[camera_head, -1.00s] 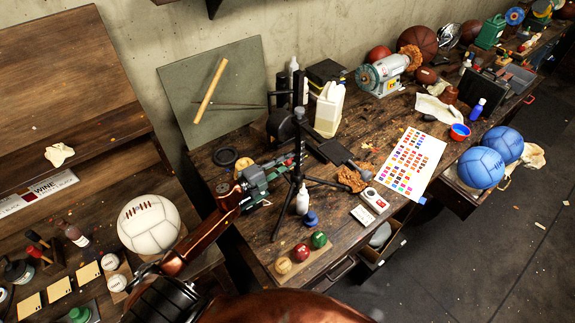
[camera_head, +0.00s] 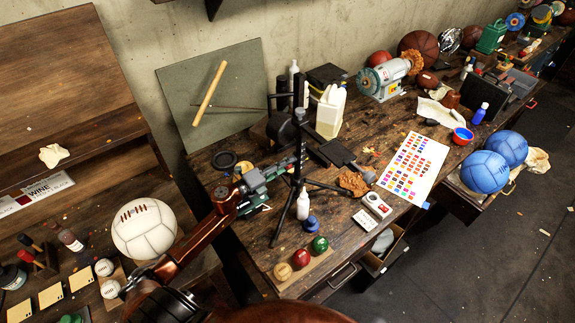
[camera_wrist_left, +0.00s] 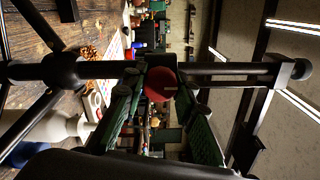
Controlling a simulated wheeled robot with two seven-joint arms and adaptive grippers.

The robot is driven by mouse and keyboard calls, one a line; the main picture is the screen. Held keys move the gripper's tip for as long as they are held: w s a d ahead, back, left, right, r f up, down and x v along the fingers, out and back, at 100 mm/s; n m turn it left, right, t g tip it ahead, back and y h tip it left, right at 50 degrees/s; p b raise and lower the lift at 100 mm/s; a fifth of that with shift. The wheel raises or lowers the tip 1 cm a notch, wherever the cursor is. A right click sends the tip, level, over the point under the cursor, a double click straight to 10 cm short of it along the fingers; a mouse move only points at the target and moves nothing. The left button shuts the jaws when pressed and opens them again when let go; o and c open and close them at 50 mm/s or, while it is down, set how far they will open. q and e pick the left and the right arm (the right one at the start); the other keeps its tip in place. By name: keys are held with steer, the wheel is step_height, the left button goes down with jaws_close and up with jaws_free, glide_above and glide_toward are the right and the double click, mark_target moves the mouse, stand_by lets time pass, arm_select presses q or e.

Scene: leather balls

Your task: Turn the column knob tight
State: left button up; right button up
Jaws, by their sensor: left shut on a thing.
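The black column (camera_head: 300,150) stands upright on spread tripod legs on the workbench. In the left wrist view the column (camera_wrist_left: 105,70) lies sideways across the picture, with the red round knob (camera_wrist_left: 161,84) at its middle. The knob has a pale line on its face. My left gripper (camera_head: 284,171) reaches the column from the left at mid height. Its green fingers (camera_wrist_left: 161,95) are on both sides of the knob and shut on it. In the head view I cannot make out the knob. My right gripper is not in view.
A white bottle (camera_head: 303,204) and a blue cap (camera_head: 313,223) stand by the tripod legs. Balls on a wooden holder (camera_head: 305,268) sit at the bench's front edge. A colour chart (camera_head: 413,167) lies to the right. A white ball (camera_head: 144,228) is at left.

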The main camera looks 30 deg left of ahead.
arm_select(q)
steer(key=shift+f, duration=0.1)
steer(key=o, duration=1.2)
steer(key=v, duration=1.2)
